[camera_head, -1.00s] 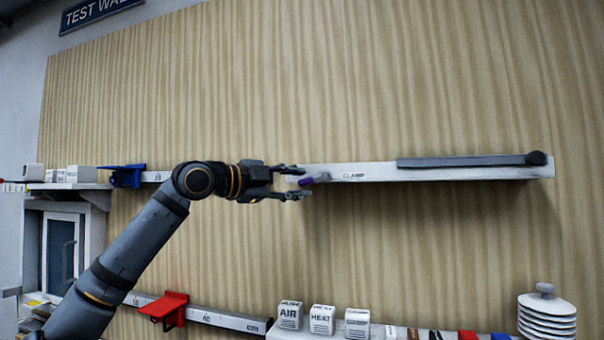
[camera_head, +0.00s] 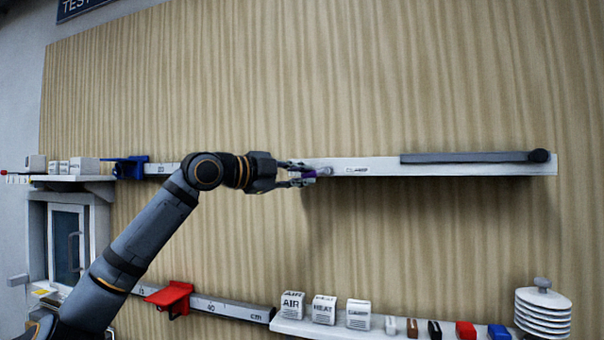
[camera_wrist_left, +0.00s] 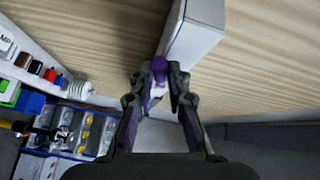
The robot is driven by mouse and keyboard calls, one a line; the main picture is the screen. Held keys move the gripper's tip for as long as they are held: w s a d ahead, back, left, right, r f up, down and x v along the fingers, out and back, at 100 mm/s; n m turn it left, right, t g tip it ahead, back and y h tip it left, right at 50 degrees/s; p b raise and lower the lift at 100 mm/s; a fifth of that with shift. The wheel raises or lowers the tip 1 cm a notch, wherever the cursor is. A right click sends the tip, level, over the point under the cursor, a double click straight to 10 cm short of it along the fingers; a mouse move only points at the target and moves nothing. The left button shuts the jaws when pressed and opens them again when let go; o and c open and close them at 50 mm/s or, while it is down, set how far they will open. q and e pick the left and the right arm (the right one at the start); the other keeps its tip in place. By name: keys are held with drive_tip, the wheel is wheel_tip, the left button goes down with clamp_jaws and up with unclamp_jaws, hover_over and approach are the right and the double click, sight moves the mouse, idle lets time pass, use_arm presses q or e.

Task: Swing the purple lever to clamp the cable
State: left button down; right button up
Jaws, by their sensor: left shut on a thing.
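The purple lever (camera_head: 309,174) sits at the left end of the white clamp rail (camera_head: 350,169) on the wood-grain wall. In the left wrist view the lever (camera_wrist_left: 159,66) shows its purple end between the two fingertips. My left gripper (camera_head: 304,175) reaches in from the left and is shut on the lever; it also shows in the left wrist view (camera_wrist_left: 160,79). The fingers hide part of the lever. A dark grey bar (camera_head: 470,157) with a round dark knob lies along the rail's top right. I cannot make out the cable. My right gripper is not in view.
A lower rail carries a red bracket (camera_head: 172,297). White boxes (camera_head: 324,309) and small coloured blocks stand on a low shelf, with a white ribbed sensor shield (camera_head: 542,312) at its right. A blue bracket (camera_head: 130,167) is at the upper left. The wall between the rails is clear.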

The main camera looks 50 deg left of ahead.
use_arm(q)
drive_tip(key=r+m+g+p, duration=0.1)
drive_tip(key=r+p, duration=0.1)
drive_tip(key=p, duration=0.1)
drive_tip(key=shift+f+m+g+p, duration=0.3)
drive_tip(key=shift+m, duration=0.2)
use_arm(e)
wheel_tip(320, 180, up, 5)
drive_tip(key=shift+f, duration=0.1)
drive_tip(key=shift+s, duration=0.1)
use_arm(q)
drive_tip(key=c, duration=1.3)
unclamp_jaws()
drive_tip(key=shift+s, duration=0.1)
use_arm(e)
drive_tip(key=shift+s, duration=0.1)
use_arm(q)
drive_tip(key=shift+a, duration=0.1)
drive_tip(key=shift+a, duration=0.15)
